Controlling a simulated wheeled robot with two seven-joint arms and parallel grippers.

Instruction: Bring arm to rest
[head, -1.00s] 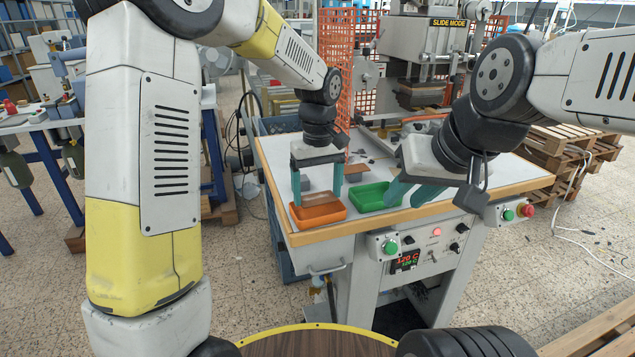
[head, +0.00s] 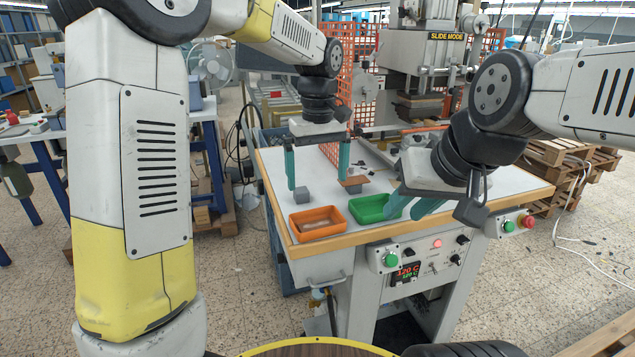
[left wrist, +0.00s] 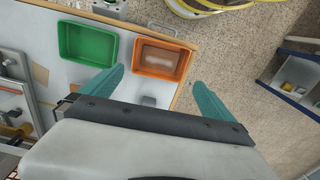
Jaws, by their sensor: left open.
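My left gripper (head: 316,184) is open, with its two teal fingers wide apart and nothing between them. It hangs above the press table, behind the orange tray (head: 341,228). In the left wrist view the open left gripper (left wrist: 158,77) shows the orange tray (left wrist: 184,70) past its fingertips, with a pale flat piece inside. My right gripper (head: 402,216) is at the right part of the table, close to the green tray (head: 364,219) and overlapping its right side in the picture. Its two teal fingers are apart, and I see nothing held.
A grey block (head: 302,195) and a brown card (head: 355,181) lie on the table behind the trays. The stamping press (head: 418,45) stands at the back. Buttons and a control panel (head: 410,268) line the table's front. The floor to the left is mostly clear.

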